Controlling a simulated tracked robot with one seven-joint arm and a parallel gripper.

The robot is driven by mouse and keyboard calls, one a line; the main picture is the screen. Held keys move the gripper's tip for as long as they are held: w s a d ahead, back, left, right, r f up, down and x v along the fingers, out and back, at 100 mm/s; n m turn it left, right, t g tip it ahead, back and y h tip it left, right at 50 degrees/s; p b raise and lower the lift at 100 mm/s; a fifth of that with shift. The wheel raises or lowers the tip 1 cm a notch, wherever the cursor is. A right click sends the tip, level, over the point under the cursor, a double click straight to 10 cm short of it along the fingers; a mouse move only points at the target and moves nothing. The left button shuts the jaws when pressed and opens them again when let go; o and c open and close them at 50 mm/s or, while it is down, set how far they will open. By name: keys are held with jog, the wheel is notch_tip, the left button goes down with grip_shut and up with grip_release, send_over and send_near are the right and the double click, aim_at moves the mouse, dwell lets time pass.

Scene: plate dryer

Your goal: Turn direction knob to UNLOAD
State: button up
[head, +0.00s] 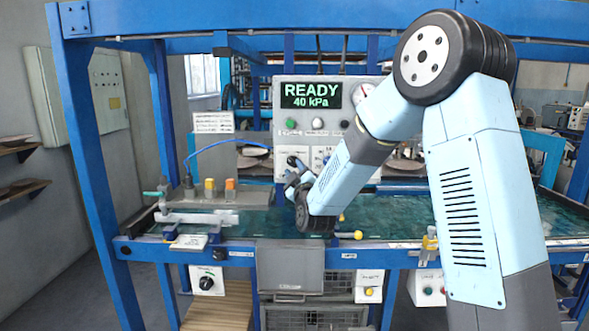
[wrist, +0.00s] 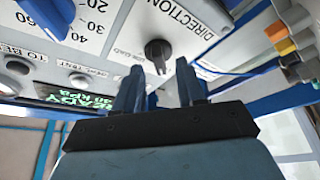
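The direction knob (wrist: 158,52) is dark and round with a raised grip. It sits on the white control panel (wrist: 112,50), below the printed word DIRECTION, in the wrist view. The small position labels beside it are too blurred to read surely. My gripper (wrist: 160,69) is open, its two dark fingers apart and pointing at the panel. The knob shows between and just beyond the fingertips; I cannot tell whether they touch it. In the head view my gripper (head: 295,180) is in front of the lower left of the control panel (head: 318,118), and the knob is hard to pick out there.
The display (head: 311,95) reads READY 40 kPa. A second, blue knob (wrist: 58,15) with a number scale is near the direction knob. Yellow and orange fittings (wrist: 277,32) and a blue hose (head: 228,145) lie close by. A blue frame (head: 85,150) surrounds the machine.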

jog(key=shift+x, duration=0.9)
jog(key=shift+c, duration=0.4)
grip_shut()
jog(key=shift+d, duration=0.1)
